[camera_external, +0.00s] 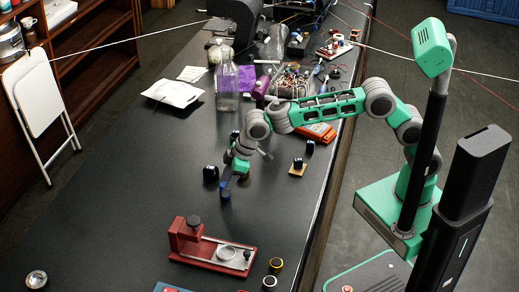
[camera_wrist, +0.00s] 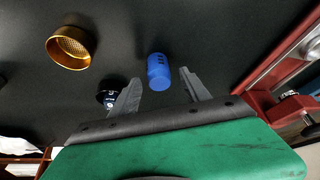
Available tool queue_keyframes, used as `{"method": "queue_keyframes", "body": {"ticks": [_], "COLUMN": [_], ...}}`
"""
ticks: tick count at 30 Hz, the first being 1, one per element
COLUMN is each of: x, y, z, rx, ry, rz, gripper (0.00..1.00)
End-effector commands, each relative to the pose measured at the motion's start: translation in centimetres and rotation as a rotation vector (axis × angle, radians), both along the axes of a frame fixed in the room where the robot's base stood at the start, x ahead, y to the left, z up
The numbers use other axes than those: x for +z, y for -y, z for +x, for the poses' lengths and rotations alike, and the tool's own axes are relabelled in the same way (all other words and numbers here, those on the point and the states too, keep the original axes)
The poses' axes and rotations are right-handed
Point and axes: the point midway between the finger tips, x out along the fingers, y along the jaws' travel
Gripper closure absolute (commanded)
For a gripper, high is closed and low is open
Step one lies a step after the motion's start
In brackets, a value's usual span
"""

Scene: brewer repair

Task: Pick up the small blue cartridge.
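The small blue cartridge (camera_wrist: 158,72) stands on the black table in the wrist view, between the tips of my two spread grey fingers. Space shows on both sides of it, so the fingers do not appear to grip it. My gripper (camera_wrist: 160,78) is open. In the external view my gripper (camera_external: 228,184) points down at the table, and the blue cartridge (camera_external: 225,196) shows just below it. How far the fingertips are above the table is hard to tell.
A gold basket (camera_wrist: 72,47) lies left of the cartridge in the wrist view; a dark blue-and-black piece (camera_wrist: 106,97) sits by the left finger. A red stand (camera_external: 187,238) is in front in the external view. A black knob-like item (camera_external: 210,173) is close to my gripper.

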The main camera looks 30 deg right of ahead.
Motion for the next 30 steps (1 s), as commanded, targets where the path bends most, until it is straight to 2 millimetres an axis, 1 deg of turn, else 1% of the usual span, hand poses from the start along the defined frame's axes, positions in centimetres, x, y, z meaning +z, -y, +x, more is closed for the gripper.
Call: {"method": "queue_keyframes", "body": {"ticks": [1,2,19,30], "x": [-0.03,-0.03,-0.01,0.06], "y": [0.01,0.01,0.03,0.03], "z": [0.01,0.01,0.01,0.02], "rx": [0.000,0.000,0.000,0.000], "ry": [0.000,0.000,0.000,0.000], "rz": [0.000,0.000,-0.001,0.000], "gripper": [0.50,0.52,0.99,1.00]}}
